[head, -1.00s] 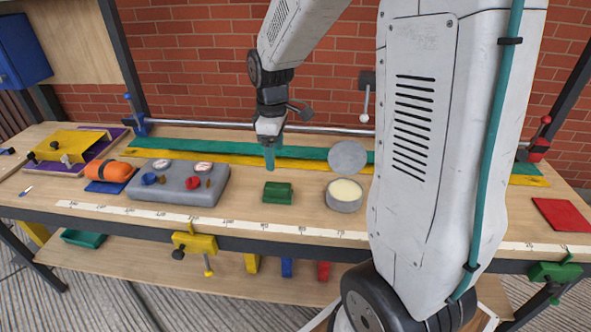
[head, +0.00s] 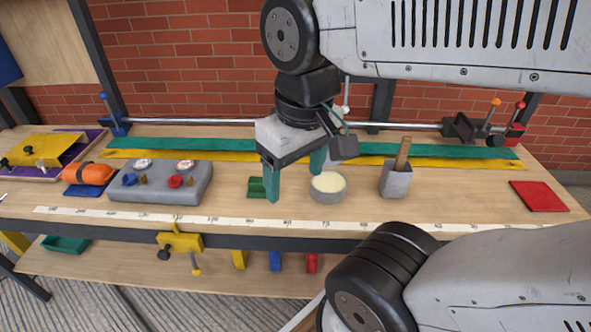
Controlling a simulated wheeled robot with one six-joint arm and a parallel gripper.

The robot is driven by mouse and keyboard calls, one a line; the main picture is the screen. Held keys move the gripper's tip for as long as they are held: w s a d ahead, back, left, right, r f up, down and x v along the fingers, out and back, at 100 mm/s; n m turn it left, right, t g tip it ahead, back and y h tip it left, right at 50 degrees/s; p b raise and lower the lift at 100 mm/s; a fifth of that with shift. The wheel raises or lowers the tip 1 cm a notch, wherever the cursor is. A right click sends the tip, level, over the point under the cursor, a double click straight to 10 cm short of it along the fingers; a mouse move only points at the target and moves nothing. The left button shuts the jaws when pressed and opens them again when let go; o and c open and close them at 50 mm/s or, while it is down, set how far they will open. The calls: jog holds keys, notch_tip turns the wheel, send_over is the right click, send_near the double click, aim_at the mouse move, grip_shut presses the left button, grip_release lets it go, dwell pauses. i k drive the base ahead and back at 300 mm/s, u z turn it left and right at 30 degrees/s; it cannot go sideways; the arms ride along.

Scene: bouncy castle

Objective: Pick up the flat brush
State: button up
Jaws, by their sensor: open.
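A flat wooden handle, likely the flat brush (head: 403,154), stands nearly upright in a small grey holder (head: 396,182) right of the middle of the bench. Its lower end is hidden inside the holder. My gripper (head: 295,185) is open and empty, with teal fingers pointing down. It is left of the brush and apart from it, in front of the green block and the round tin in the picture.
A round tin with cream contents (head: 328,186) stands left of the holder. A green block (head: 256,187) is partly hidden by a finger. A grey console (head: 160,185) and orange roll (head: 88,173) lie left. A red square (head: 539,196) lies right. A rail (head: 220,121) runs behind.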

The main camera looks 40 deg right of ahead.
aim_at(405, 142)
jog(key=z, duration=1.5)
